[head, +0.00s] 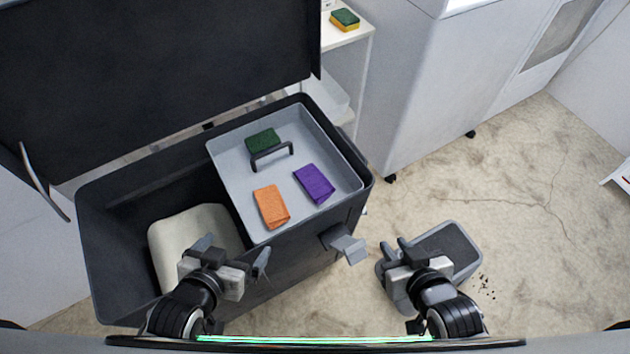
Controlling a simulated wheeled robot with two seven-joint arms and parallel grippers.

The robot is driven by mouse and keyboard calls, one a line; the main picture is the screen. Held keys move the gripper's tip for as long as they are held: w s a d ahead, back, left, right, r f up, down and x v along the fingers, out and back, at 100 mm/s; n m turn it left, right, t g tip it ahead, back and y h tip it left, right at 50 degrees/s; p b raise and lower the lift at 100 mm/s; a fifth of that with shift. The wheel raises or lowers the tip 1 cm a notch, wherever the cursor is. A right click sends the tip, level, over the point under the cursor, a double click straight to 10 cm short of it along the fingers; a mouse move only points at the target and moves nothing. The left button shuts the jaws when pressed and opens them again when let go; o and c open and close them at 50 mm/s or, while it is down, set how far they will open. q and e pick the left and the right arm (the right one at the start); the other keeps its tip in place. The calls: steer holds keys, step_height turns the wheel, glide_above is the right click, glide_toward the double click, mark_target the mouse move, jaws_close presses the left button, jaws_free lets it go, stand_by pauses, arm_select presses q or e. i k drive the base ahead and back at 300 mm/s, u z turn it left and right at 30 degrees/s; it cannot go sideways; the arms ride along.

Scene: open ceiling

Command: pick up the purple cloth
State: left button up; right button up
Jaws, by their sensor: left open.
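The purple cloth (314,184) is a folded rectangle lying flat in the grey tray (225,187), in its right part. My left gripper (234,250) is open and empty, in front of the tray's near left corner and apart from the purple cloth, which lies farther away and to the right. My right gripper (397,246) is in front of a small grey bin on the floor, to the right of the cart. Its finger gap is not clear, and no cloth shows in it.
An orange cloth (271,207) and a green cloth (262,141) share the tray, beside a dark handle (271,153). The tray sits in a dark cart (120,190) with its big lid (160,80) raised behind. A small grey bin (466,232) stands at right; open floor surrounds it.

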mark_target(318, 186)
steer(key=z, duration=1.65)
steer(key=k, duration=1.4)
steer(key=u, duration=1.45)
steer(key=i, duration=0.5)
steer(key=z, duration=0.05)
